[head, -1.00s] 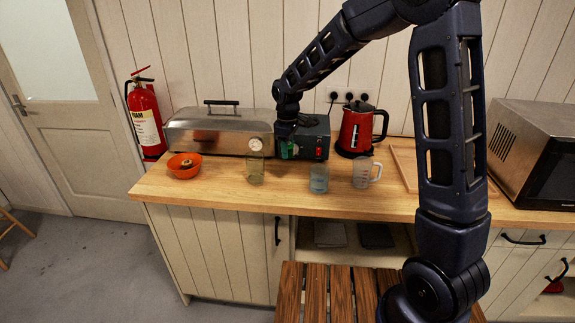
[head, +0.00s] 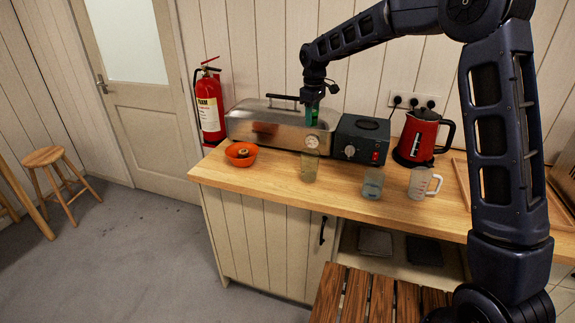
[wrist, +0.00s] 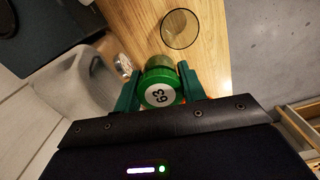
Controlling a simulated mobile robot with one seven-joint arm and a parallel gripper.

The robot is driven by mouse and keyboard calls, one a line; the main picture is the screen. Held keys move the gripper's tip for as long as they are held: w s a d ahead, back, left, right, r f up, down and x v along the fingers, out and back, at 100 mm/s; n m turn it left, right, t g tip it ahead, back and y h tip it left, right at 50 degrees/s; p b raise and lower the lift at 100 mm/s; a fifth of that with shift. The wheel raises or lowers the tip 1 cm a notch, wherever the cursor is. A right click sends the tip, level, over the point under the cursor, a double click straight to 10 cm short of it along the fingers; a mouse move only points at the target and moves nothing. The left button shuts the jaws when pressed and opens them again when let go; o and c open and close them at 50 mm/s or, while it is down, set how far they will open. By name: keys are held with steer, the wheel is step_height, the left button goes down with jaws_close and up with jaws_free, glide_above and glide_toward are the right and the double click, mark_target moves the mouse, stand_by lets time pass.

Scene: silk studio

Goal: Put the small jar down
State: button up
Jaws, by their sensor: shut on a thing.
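My gripper (head: 312,114) is above the front right end of the long steel box, with its green fingers pointing down. In the wrist view my gripper (wrist: 159,80) is shut on the small jar (wrist: 160,92), one finger on each side. The jar has a green lid with a white disc marked 63, seen from above. Its lower body is mostly hidden under the lid. In the head view the jar is too small and covered to make out clearly.
On the wooden counter (head: 270,173) stand a clear tumbler (head: 309,167), a bluish glass (head: 373,184), a measuring jug (head: 420,184) and an orange bowl (head: 241,154). Behind are the steel box (head: 265,126), a dark box (head: 361,140) and a red kettle (head: 418,138). Counter between bowl and tumbler is clear.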

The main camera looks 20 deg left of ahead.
glide_above(285, 165)
step_height(285, 165, down, 21)
steer(key=shift+r, duration=0.2)
stand_by(0.5)
steer(key=shift+f, duration=0.15)
steer(key=o, duration=1)
step_height(285, 165, up, 12)
steer(key=shift+r, duration=0.15)
